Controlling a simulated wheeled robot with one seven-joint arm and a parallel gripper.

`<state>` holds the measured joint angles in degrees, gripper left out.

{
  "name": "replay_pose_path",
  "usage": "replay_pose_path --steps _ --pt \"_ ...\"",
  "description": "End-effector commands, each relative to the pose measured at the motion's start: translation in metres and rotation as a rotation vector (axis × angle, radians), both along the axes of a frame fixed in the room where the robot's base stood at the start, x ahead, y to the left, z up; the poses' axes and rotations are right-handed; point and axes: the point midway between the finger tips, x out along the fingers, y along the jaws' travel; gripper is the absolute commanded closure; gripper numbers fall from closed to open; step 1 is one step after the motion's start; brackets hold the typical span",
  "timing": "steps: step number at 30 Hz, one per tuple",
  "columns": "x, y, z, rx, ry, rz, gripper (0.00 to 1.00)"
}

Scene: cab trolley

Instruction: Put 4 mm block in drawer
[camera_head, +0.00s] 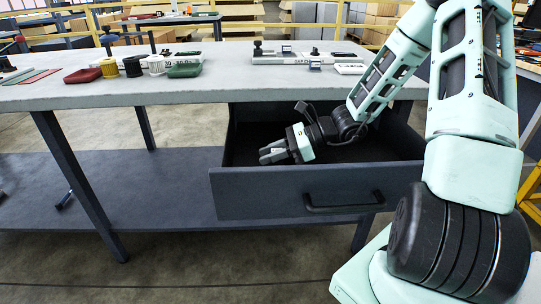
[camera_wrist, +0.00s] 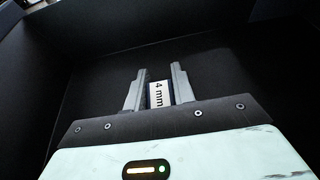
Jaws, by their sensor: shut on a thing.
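The drawer (camera_head: 270,194) under the workbench is pulled open, with a dark front and a handle. My gripper (camera_head: 268,154) is inside the drawer opening, at its left part, in the head view. In the wrist view my gripper (camera_wrist: 160,82) is shut on the 4 mm block (camera_wrist: 161,94), which has a white label reading "4 mm". Dark drawer walls surround it. I cannot tell whether the block touches the drawer floor. The block is not clearly visible in the head view.
The workbench top (camera_head: 215,92) carries several coloured pieces on the left, including a red one (camera_head: 82,75) and a green one (camera_head: 185,71). A grey fixture (camera_head: 300,58) stands at the back. A lower shelf (camera_head: 130,185) lies below. The drawer looks otherwise empty.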

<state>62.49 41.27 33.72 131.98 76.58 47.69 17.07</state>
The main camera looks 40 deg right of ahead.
Motion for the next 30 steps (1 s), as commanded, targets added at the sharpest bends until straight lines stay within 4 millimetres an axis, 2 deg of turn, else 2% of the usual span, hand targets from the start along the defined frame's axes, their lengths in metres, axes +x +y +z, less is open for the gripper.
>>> replay_pose_path --steps 6,7,9,20,25,30 --pt "0.0 0.0 -0.003 0.001 0.001 0.0 0.99" --pt "0.0 0.0 -0.002 0.0 0.0 0.0 0.67" --pt "0.0 0.0 -0.002 0.0 0.0 0.0 0.53" --pt "-0.001 -0.002 0.003 -0.001 0.0 -0.001 0.53" --pt "-0.014 -0.023 0.015 -0.003 0.001 -0.005 0.53" --pt "-0.034 -0.052 0.029 -0.003 0.0 -0.005 0.53"
